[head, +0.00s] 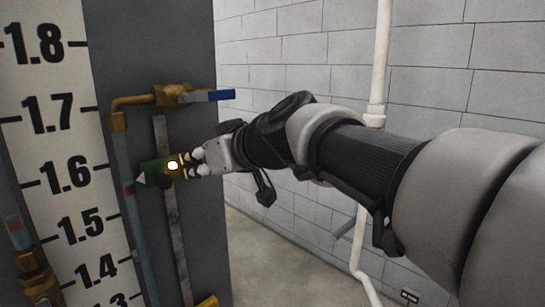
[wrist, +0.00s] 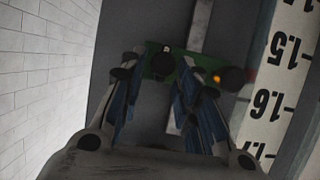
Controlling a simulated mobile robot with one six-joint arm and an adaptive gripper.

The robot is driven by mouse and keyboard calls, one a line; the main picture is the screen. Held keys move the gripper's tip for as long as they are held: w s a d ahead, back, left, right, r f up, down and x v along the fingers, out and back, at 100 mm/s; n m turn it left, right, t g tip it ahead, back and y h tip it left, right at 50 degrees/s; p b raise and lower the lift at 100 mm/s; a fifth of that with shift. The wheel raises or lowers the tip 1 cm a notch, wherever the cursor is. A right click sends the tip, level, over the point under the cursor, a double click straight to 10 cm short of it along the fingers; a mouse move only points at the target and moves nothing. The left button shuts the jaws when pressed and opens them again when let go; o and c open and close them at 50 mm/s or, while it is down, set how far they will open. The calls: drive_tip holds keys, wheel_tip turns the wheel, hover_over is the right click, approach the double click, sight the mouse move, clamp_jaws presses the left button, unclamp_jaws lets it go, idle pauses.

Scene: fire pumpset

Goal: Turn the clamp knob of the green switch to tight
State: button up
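The green switch (head: 152,168) is mounted on a vertical metal strip beside the level scale, with a glowing yellow lamp on it. In the wrist view the green switch (wrist: 190,62) shows behind my fingertips. A dark round knob (wrist: 163,64) on it lies between my two fingers; a gap seems to show on both sides. A second dark round part (wrist: 232,78) is right of the fingers, beside the orange light. Which one is the clamp knob is not certain. My gripper (head: 187,162) is at the switch's right side, its fingers apart; contact cannot be told.
A brass valve with a blue lever (head: 220,95) is just above my gripper. A thin pipe (head: 130,190) runs left of the metal strip, beside the white numbered scale (head: 60,130). A white wall pipe (head: 380,60) stands behind my arm. Floor is open at right of the panel.

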drive_tip(key=shift+w+a, duration=0.1)
drive_tip(key=shift+a, duration=0.05)
clamp_jaws()
idle(0.4)
